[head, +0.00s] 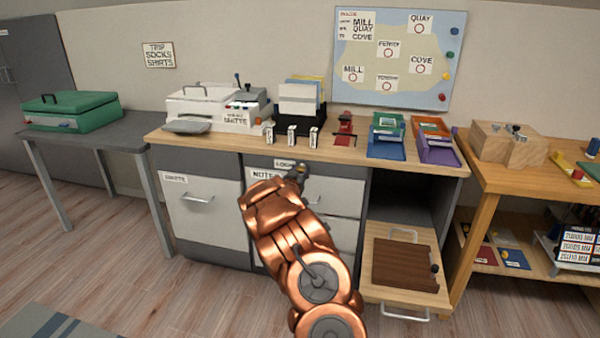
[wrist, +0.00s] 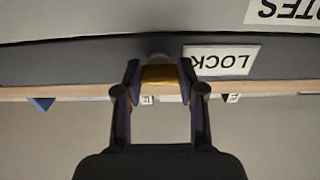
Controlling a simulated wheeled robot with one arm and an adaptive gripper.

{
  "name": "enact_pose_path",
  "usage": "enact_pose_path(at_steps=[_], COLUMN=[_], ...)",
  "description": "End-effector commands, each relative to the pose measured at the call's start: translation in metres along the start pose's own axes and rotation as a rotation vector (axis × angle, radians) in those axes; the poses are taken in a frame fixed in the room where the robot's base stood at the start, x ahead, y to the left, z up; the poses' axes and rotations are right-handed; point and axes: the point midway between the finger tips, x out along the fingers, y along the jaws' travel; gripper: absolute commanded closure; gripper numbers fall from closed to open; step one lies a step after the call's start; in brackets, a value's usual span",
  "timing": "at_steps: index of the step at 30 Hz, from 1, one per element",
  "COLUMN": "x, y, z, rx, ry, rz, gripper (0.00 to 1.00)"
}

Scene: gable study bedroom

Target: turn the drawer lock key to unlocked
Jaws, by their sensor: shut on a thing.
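My gripper (head: 297,173) reaches the front of the desk, just under the desktop edge. In the wrist view, which is upside down, my gripper (wrist: 161,80) is shut on the brass-coloured key (wrist: 159,73), with one finger on each side. A rounded grey lock part (wrist: 158,56) shows just behind the key against the dark rail. The key's bow lies crosswise between the fingers; I cannot tell the lock's state. The LOCK label (wrist: 222,60) is beside the key and also shows in the head view (head: 284,163). My arm hides part of the drawer front.
The NOTES drawer label (head: 265,174) is left of my gripper. A left drawer (head: 210,222) is shut. Small white cards (head: 291,134), a black file holder and trays stand on the desktop (head: 215,145).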

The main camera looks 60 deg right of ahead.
Motion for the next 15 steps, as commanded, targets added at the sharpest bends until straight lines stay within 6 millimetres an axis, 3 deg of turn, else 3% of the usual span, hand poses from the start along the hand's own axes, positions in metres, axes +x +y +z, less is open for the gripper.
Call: enact_pose_path(at_steps=[15], x=[-0.0011], y=[-0.0009], z=[0.0005], rx=[-0.192], ry=[-0.006], rz=[0.0], gripper=[0.95])
